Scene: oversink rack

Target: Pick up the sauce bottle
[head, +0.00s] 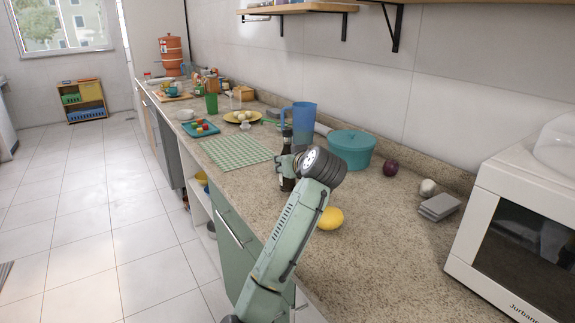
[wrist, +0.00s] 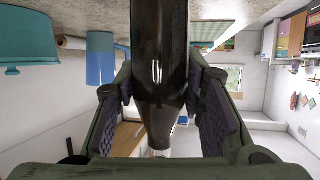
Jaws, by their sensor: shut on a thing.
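The sauce bottle (head: 287,184) is dark and upright near the front edge of the counter, partly hidden behind my gripper (head: 284,164). In the wrist view, the bottle (wrist: 160,65) fills the space between the two finger pads of my gripper (wrist: 163,105). The gripper is shut on the bottle. The wrist picture is upside down, with the bottle's narrow neck toward the bottom. I cannot tell whether the bottle's base touches the counter.
A blue pitcher (head: 304,122) and a teal pot (head: 351,149) stand behind the bottle. A lemon (head: 331,218) lies close to my arm. A green checked mat (head: 235,150) lies to the left. A white microwave (head: 520,225) stands at the right.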

